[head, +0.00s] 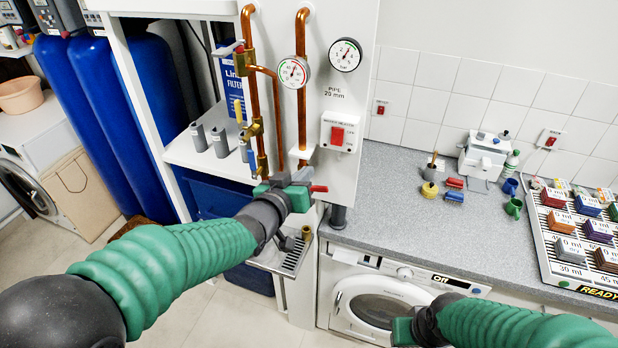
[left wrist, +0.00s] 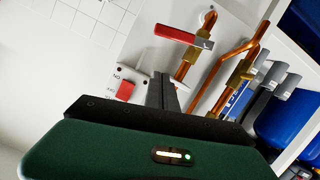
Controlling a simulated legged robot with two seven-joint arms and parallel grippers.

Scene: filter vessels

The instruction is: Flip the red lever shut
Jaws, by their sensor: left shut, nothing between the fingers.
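The red lever (left wrist: 174,33) shows in the left wrist view, on a valve of a copper pipe. It lies crosswise to the pipe, its red end pointing left there. In the head view its red end (head: 319,188) sticks out to the right just past my left gripper (head: 292,186), which hides the rest of the valve. My left gripper is shut and empty; its fingers (left wrist: 165,90) are below the lever in the left wrist view, with a visible gap in that picture. My right gripper (head: 403,331) is low at the front, before the washing machine; its fingers are not clear.
Copper pipes with brass valves (head: 255,128) and two gauges (head: 294,72) run down the white panel. A red switch (head: 338,135) sits right of the pipes. The grey counter (head: 400,210) is right, with a block tray (head: 548,255). A washing machine (head: 340,275) stands below.

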